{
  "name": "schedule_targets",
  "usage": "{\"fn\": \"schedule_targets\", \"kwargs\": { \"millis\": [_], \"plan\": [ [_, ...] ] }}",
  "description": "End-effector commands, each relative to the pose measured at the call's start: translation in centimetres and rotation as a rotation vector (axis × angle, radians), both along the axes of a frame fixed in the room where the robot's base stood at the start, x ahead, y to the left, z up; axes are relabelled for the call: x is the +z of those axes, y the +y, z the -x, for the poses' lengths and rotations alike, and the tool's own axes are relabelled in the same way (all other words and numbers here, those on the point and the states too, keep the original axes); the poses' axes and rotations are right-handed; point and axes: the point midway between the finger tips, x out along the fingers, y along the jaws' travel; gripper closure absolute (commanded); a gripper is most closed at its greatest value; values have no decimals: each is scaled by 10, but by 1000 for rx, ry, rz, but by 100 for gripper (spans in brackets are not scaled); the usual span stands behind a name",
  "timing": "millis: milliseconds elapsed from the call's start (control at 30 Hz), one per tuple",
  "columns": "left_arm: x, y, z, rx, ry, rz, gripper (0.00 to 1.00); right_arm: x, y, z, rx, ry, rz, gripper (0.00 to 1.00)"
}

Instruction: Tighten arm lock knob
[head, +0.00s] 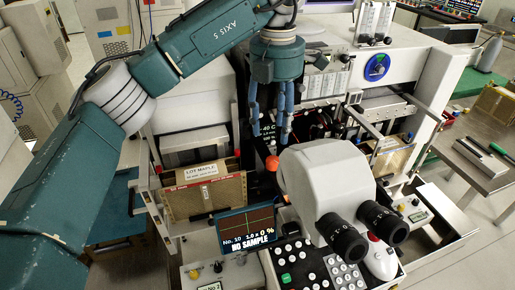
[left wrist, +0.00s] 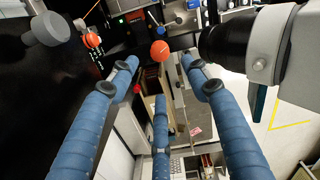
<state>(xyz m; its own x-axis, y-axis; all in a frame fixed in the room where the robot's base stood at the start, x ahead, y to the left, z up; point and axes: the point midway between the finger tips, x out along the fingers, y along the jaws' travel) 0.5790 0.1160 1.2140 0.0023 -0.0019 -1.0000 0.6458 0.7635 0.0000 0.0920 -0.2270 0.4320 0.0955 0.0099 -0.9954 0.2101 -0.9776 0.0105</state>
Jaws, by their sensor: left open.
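My left gripper (head: 270,132) comes down from above, behind the grey microscope head, its blue fingers spread and empty. In the left wrist view the open fingers (left wrist: 160,72) point at an orange-red ball knob (left wrist: 159,50), which sits just beyond the fingertips, apart from them. The ball knob also shows in the head view (head: 272,163), just below the fingertips. Another orange knob (left wrist: 92,41) and a grey round knob (left wrist: 45,28) are at upper left in the left wrist view. I cannot tell which one is the arm lock knob. My right gripper is not in view.
The microscope head (head: 322,180) with black eyepieces stands close right of the fingers; its dark barrel (left wrist: 228,42) is near them in the wrist view. A small "NO SAMPLE" screen (head: 247,232), a keypad (head: 300,262) and a brown labelled box (head: 205,197) are in front.

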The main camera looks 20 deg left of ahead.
Motion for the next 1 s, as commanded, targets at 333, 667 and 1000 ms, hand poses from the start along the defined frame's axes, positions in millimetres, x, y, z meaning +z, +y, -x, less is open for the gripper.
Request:
{"fn": "schedule_targets", "kwargs": {
  "millis": [333, 667, 1000],
  "plan": [
    [-63, 1, 1, 3, 5, 0, 52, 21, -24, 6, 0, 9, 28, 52],
    [-94, 1, 0, 3, 0, 0, 52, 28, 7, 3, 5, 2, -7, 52],
    [-95, 1, 0, 3, 0, 0, 70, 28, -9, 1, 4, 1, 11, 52]
  ]
}}
